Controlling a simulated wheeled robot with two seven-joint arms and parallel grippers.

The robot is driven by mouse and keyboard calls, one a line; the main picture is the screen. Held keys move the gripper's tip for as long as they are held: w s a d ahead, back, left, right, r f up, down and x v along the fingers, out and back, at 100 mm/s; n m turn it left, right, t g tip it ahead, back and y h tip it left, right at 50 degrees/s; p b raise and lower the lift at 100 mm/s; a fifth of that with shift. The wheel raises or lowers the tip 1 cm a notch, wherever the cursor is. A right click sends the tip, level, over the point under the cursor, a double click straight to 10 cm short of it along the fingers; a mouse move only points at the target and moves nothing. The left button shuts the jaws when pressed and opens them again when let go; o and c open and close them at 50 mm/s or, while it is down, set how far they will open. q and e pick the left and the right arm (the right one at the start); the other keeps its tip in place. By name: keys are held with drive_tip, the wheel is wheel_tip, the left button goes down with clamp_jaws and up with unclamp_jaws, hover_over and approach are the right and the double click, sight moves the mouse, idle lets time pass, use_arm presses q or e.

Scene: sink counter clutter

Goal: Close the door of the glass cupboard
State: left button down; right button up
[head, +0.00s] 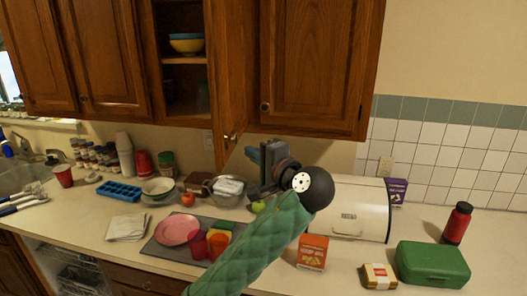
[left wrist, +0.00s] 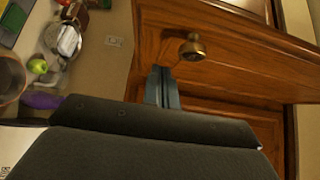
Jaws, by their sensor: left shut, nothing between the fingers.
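The upper cupboard with bowls (head: 187,42) inside stands open. Its wooden door (head: 231,65) swings out toward me, hinged at the right of the opening. A brass knob (head: 232,137) sits near the door's lower free corner. My left gripper (head: 254,154) is shut and empty, just right of that lower corner, on the door's outer side. In the left wrist view, the shut fingers (left wrist: 162,88) point at the wood panel, just below and left of the brass knob (left wrist: 193,47). I cannot tell whether they touch the wood. My right gripper is not in view.
A closed cupboard door (head: 310,60) is right of the open one. Below, the counter holds a white bread bin (head: 350,210), a pot (head: 226,190), a grey mat (head: 160,252), a green box (head: 432,264) and a red bottle (head: 457,223). My left arm crosses above the counter.

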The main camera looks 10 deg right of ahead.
sight(228, 147)
use_arm(q)
drive_tip(key=a+p, duration=0.1)
drive_tip(key=w+a+p, duration=0.1)
drive_tip(key=a, duration=0.1)
drive_tip(key=shift+a+r, duration=0.1)
drive_tip(key=shift+a, duration=0.1)
drive_tip(key=shift+a+p, duration=0.25)
drive_tip(key=shift+p, duration=0.05)
